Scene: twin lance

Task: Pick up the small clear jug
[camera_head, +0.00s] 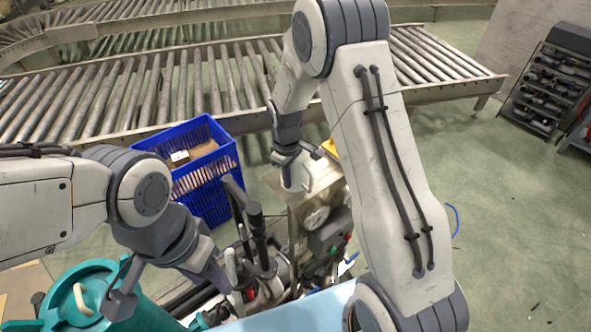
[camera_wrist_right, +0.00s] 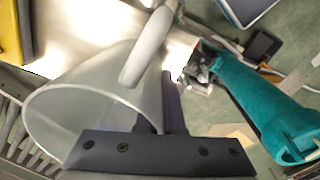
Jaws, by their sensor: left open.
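The small clear jug (camera_wrist_right: 95,90) fills the left of the right wrist view, its wide mouth and pale handle (camera_wrist_right: 148,48) close to the camera. In the head view the jug (camera_head: 298,174) stands on a metal top, partly covered by my right gripper (camera_head: 287,158). My right gripper's dark fingers (camera_wrist_right: 163,112) are at the jug's handle side, near together. Whether they grip it cannot be told. My left gripper (camera_head: 232,292) is open, low at the left among dark posts and tools, away from the jug.
A blue crate (camera_head: 205,195) stands left of the jug, before a roller conveyor (camera_head: 130,95). A teal container (camera_head: 75,280) is at the lower left. It or a like teal object (camera_wrist_right: 265,105) shows in the wrist view. The floor at right is mostly clear.

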